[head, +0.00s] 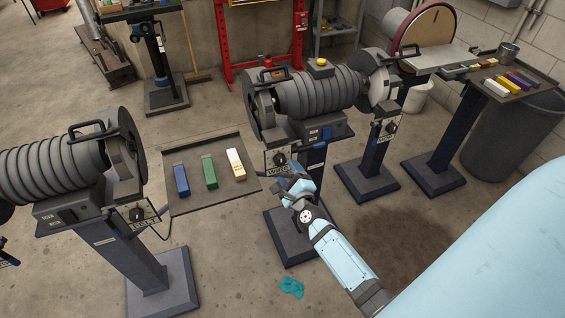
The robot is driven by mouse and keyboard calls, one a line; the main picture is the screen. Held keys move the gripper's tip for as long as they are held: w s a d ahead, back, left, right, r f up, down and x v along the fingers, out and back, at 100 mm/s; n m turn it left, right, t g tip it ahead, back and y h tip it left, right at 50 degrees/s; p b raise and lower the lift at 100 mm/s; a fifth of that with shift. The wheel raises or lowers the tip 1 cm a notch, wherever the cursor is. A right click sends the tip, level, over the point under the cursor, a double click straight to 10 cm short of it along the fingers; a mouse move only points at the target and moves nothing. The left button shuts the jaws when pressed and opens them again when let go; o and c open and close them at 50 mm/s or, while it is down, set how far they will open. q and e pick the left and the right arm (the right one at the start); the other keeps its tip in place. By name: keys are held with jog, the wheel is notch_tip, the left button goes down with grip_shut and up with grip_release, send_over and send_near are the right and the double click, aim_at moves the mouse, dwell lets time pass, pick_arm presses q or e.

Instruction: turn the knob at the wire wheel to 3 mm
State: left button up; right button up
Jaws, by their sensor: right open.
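The wire wheel's knob (280,158) is a small dark dial on a light plate, on the left front of the middle grinder (316,92). A label reading WIRE (277,171) sits just below it. The scale marks are too small to read, so I cannot tell the setting. My right gripper (287,176) is open, just below and in front of the knob, close to the label. Whether it touches the plate I cannot tell. The fingertips are small and partly hidden by the gripper's own body.
Similar knobs sit on the left grinder (139,213) and at the middle grinder's right end (390,127). A tray (214,143) with blue, green and cream bars lies left of my gripper. A teal rag (291,287) lies on the open floor.

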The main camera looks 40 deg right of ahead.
aim_at(282, 163)
jog(key=shift+x, duration=2.35)
jog(key=c, duration=0.9)
